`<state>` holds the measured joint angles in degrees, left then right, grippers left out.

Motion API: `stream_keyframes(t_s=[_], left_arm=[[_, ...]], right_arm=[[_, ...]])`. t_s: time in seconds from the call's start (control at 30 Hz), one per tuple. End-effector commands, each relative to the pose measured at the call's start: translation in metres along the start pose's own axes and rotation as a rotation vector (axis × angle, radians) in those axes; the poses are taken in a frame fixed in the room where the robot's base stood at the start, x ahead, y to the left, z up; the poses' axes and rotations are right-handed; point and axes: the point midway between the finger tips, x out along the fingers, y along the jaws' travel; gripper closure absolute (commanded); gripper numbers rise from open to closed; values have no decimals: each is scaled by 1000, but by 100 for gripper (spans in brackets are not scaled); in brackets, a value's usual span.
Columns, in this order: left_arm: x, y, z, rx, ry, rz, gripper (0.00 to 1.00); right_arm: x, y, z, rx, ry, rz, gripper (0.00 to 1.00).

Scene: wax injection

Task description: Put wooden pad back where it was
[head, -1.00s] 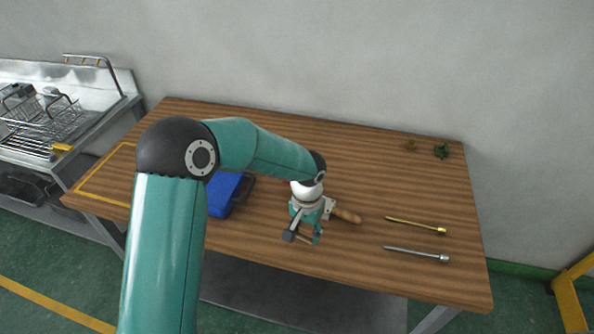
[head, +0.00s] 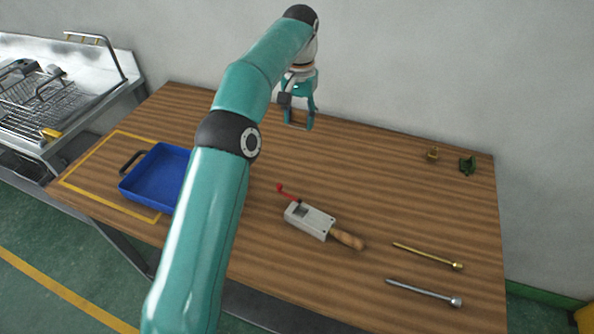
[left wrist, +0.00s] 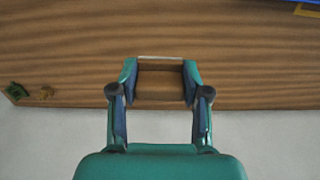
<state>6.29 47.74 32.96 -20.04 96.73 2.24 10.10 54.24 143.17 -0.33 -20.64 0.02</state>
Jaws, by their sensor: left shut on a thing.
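My left gripper (head: 298,120) is over the far back part of the table, near the wall. Its fingers are shut on a small wooden pad, which spans the gap between the fingertips in the left wrist view (left wrist: 160,65). The pad's pale edge shows there, and its brown face nearly matches the table. In the head view the pad (head: 297,127) is a thin strip between the fingertips. I cannot tell whether it touches the table. My right gripper is not in view.
A grey metal tool (head: 309,219) with a wooden handle and red lever lies mid-table. A blue tray (head: 155,192) sits left, partly behind my arm. Brass (head: 428,256) and steel (head: 424,293) rods lie front right. Small brass (head: 432,154) and green (head: 467,166) pieces stand back right.

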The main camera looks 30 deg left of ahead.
Motion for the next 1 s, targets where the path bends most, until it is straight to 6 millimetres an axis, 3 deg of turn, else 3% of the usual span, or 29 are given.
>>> stream_keyframes(t_s=[0.23, 0.5, 1.0], left_arm=[[55, -20, 9, -33, 0, 0, 81], [121, -23, 10, -39, -1, 1, 81], [178, -24, 10, -41, -1, 0, 81]], right_arm=[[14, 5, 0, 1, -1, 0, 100], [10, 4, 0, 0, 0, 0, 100], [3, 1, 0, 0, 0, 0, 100]])
